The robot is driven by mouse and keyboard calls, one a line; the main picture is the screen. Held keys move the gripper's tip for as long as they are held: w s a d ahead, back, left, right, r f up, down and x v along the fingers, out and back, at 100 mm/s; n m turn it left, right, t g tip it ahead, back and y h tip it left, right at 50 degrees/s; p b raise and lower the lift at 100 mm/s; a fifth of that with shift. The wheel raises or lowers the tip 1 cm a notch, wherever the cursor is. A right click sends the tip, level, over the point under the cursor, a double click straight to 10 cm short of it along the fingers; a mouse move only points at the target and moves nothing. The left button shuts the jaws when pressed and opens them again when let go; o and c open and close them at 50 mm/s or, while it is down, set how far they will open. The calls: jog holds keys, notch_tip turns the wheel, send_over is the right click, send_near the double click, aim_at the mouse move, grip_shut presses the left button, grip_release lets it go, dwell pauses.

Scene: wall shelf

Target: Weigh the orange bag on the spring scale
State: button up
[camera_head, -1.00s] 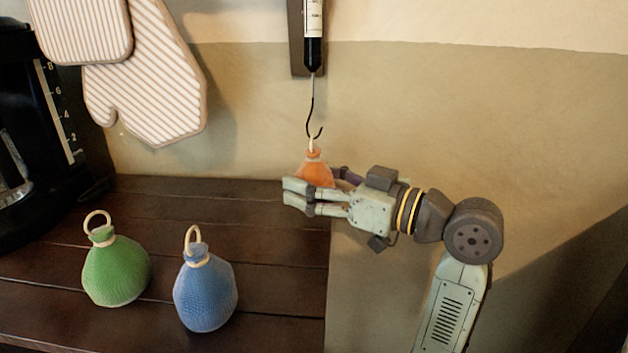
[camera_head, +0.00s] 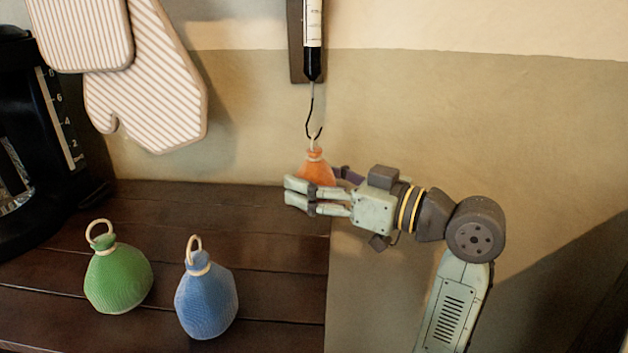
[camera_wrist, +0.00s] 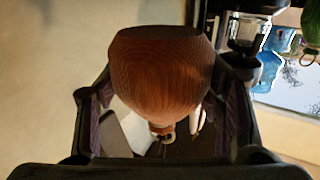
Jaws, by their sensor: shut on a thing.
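The orange bag (camera_head: 316,168) is in my gripper (camera_head: 300,197), upright just under the spring scale (camera_head: 313,45). The gripper is shut on the bag's body from the right. The bag's pale loop (camera_head: 313,146) is at the scale's black hook (camera_head: 314,132). They overlap in the head view, but I cannot tell whether the hook passes through the loop. In the wrist view the bag (camera_wrist: 160,75) fills the middle between the fingers, with its loop below.
A green bag (camera_head: 118,279) and a blue bag (camera_head: 207,300) stand on the dark wooden shelf (camera_head: 265,265). A black appliance (camera_head: 30,130) stands at the left. A striped mitt (camera_head: 155,90) and a striped pad (camera_head: 82,30) hang on the wall.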

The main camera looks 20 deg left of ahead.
jog(key=shift+d+r, duration=0.1)
jog(key=shift+r, duration=0.05)
jog(key=shift+r+p, duration=0.35)
jog(key=shift+r, duration=0.2)
dwell(0.6)
jog(key=shift+r+p, duration=0.35)
dwell(0.5)
